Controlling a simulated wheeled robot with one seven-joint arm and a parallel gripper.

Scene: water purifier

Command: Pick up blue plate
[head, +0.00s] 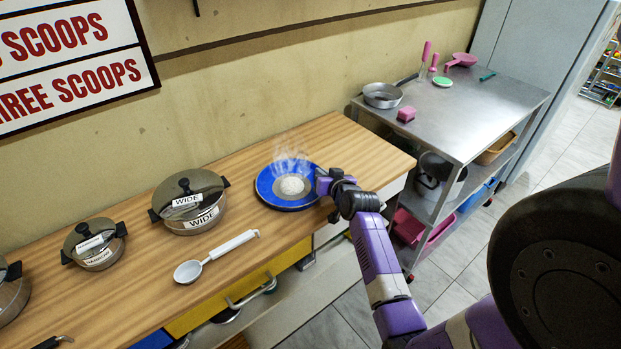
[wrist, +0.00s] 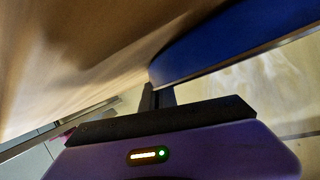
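The blue plate (head: 266,194) lies on the wooden counter with a small pale, steaming heap (head: 292,185) at its centre. My gripper (head: 320,184) is at the plate's right rim, low over the counter. In the wrist view, the plate's blue edge (wrist: 230,38) fills the upper right, and the dark fingers (wrist: 158,96) meet its near end. The fingers look close together there, but I cannot tell whether they grip the rim or only stand beside it. The fingertips are hidden in the head view.
The wooden counter (head: 232,275) also holds a white ladle (head: 217,256), a pot labelled WIDE (head: 190,203) and a smaller pot (head: 95,245). The counter's right end (head: 385,160) is clear. A metal cart (head: 460,110) with a pan (head: 382,95) stands beyond it.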

